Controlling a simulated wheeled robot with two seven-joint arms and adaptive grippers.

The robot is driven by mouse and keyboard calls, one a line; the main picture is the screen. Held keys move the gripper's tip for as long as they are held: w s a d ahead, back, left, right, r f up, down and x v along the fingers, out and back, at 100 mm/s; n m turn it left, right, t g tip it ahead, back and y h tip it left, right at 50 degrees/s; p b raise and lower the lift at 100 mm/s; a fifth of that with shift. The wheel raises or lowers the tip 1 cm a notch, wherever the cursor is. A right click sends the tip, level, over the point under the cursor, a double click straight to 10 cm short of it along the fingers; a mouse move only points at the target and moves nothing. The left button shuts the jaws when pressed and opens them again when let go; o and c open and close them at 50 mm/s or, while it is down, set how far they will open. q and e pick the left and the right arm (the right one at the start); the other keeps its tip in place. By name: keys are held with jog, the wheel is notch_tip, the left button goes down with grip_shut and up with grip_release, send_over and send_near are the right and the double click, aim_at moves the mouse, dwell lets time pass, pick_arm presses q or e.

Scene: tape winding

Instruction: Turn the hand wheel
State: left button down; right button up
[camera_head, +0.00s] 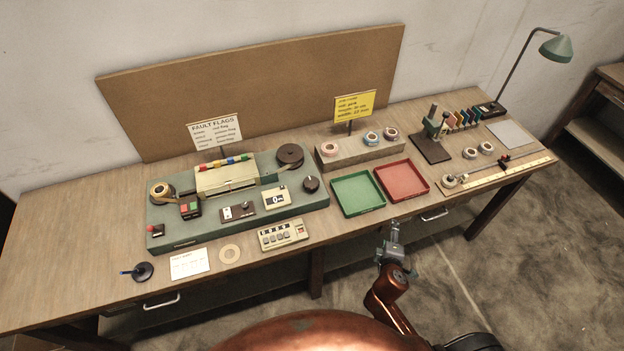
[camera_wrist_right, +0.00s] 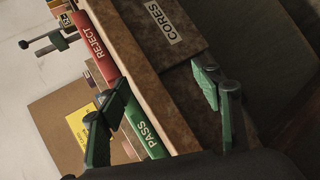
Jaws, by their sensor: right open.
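A dark round knob (camera_head: 311,184), which looks like the hand wheel, sits at the right end of the grey-green winding machine (camera_head: 185,236). My right gripper (camera_head: 395,231) is in front of the table's front edge, below the red tray and well to the right of the knob, touching nothing that I can see. In the right wrist view its two green fingers (camera_wrist_right: 163,82) are spread apart and empty, facing the table front. The wheel is not visible in that view. My left gripper does not show.
A green tray (camera_head: 357,194) and a red tray (camera_head: 402,181) lie between the machine and the gripper; their PASS (camera_wrist_right: 147,134) and REJECT (camera_wrist_right: 92,42) labels show. A keypad box (camera_head: 283,235) stands before the machine. A drawer labelled CORES (camera_wrist_right: 163,22) is near the fingers.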

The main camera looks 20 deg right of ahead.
jog(key=w+a+r+n+t, duration=0.3)
jog(key=w+a+r+n, duration=0.15)
jog(key=r, duration=0.45)
jog(key=w+a+r+n+t, duration=0.3)
jog(key=w+r+n+t, duration=0.15)
jog(key=r, duration=0.45)
jog(key=n+y, duration=1)
jog(key=n, duration=0.8)
send_near(311, 181)
jog(key=x, duration=0.9)
jog(key=shift+p, duration=0.35)
jog(key=shift+w+a, duration=0.1)
jog(key=shift+w, duration=0.35)
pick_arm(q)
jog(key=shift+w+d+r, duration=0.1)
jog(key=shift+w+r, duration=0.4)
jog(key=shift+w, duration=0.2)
